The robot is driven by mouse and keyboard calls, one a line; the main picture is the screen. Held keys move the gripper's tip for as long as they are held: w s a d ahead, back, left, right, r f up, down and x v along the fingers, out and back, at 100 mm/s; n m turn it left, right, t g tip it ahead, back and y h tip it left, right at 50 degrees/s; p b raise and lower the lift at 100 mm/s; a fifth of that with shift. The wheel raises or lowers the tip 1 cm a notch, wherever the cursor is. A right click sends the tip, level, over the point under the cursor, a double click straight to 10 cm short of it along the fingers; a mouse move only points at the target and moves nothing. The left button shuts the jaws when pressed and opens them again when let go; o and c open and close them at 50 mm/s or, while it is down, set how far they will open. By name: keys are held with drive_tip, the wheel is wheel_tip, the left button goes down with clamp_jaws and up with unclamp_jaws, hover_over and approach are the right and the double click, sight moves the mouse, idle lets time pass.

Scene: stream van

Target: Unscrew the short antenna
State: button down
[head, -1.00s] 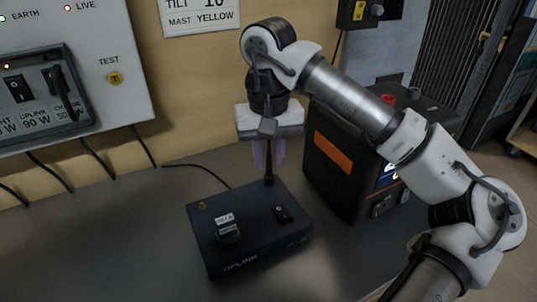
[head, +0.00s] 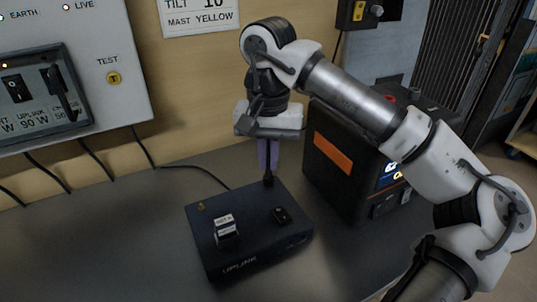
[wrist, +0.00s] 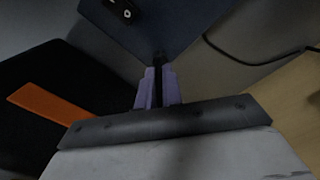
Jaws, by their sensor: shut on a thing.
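The short antenna (head: 268,177) is a thin black rod standing upright at the back corner of the dark blue UPLINK box (head: 225,262). My gripper (head: 267,158) points straight down over that corner, and its purple fingers are shut on the antenna above its base. In the wrist view the fingers (wrist: 158,88) close around the dark antenna (wrist: 158,60), whose base meets the box (wrist: 165,25). The antenna's upper part is mostly hidden by the gripper. A bare brass connector (head: 201,207) shows at the box's back left corner.
A black case with an orange panel (head: 333,153) stands close to the right of my gripper. The bench (head: 110,240) is clear at left.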

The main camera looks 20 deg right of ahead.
drive_tip(key=n, duration=0.4)
idle(0.3)
drive_tip(key=shift+r+n+p, duration=0.1)
drive_tip(key=shift+n+p, duration=0.25)
drive_tip(key=shift+n, duration=0.55)
drive_tip(key=shift+s+n, duration=0.1)
drive_tip(key=shift+n, duration=1.1)
drive_tip(key=n, duration=0.4)
drive_tip(key=shift+a+p, duration=0.1)
drive_tip(key=shift+p, duration=0.3)
